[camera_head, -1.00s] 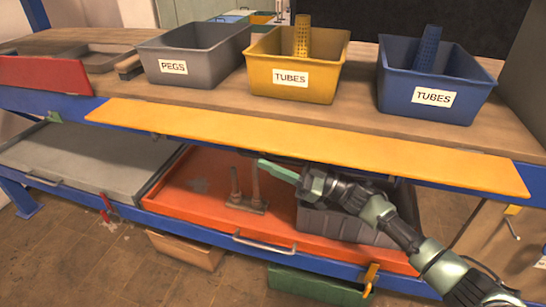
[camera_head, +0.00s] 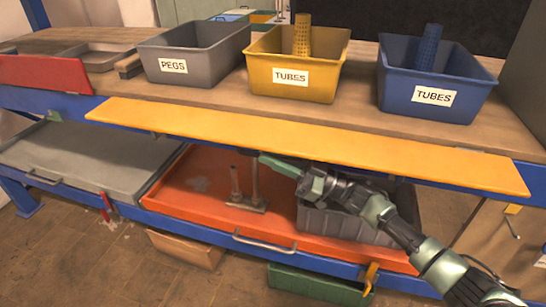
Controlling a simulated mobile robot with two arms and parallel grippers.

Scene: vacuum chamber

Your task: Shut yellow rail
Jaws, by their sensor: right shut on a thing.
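The yellow rail (camera_head: 300,140) is a long flat board along the front edge of the workbench, sticking out level over the lower shelf. My right gripper (camera_head: 268,160) reaches in from the lower right, and its tip is at the underside of the rail, left of the rail's middle. The fingers are partly hidden under the rail's edge, and the jaws look closed there. My left gripper does not show.
A grey bin (camera_head: 193,52), a yellow bin (camera_head: 297,66) and a blue bin (camera_head: 437,78) stand on the bench behind the rail. Below are an orange tray (camera_head: 190,205) with a grey crate (camera_head: 335,222), and a grey drawer (camera_head: 80,160). A red panel (camera_head: 44,75) is at left.

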